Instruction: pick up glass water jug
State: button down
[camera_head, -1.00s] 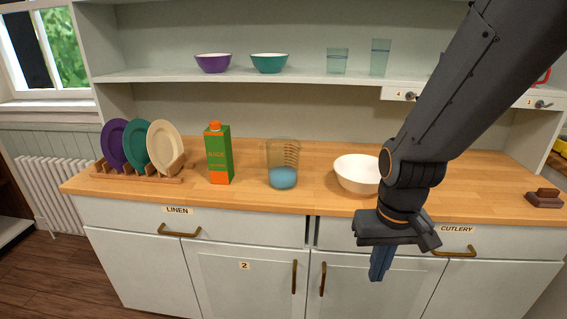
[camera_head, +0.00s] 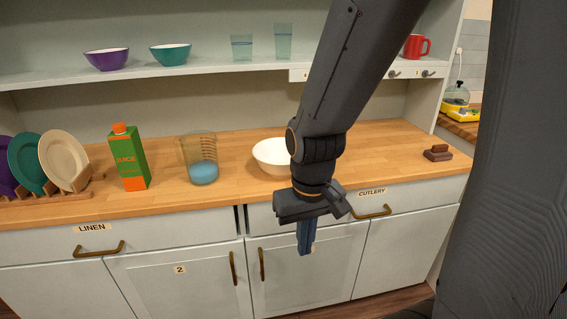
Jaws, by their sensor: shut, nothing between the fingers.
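The glass water jug (camera_head: 199,157) stands upright on the wooden counter, left of centre. It is clear, with marks on its side and blue water in the bottom. My gripper (camera_head: 306,250) hangs in front of the cabinet, pointing down, to the right of the jug and lower than the counter top. Its fingers are shut with nothing between them. It is well apart from the jug.
An orange juice carton (camera_head: 129,158) stands left of the jug, and a white bowl (camera_head: 269,157) right of it, partly behind my arm. A plate rack (camera_head: 50,197) is at far left. The shelf (camera_head: 210,69) above holds bowls and glasses. A dark post (camera_head: 508,170) fills the right side.

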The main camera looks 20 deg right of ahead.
aim_at(198, 148)
jog(key=z, duration=2.95)
jog(key=k, duration=0.6)
jog(key=u, duration=2.2)
jog(key=i, duration=0.5)
jog(key=u, duration=0.1)
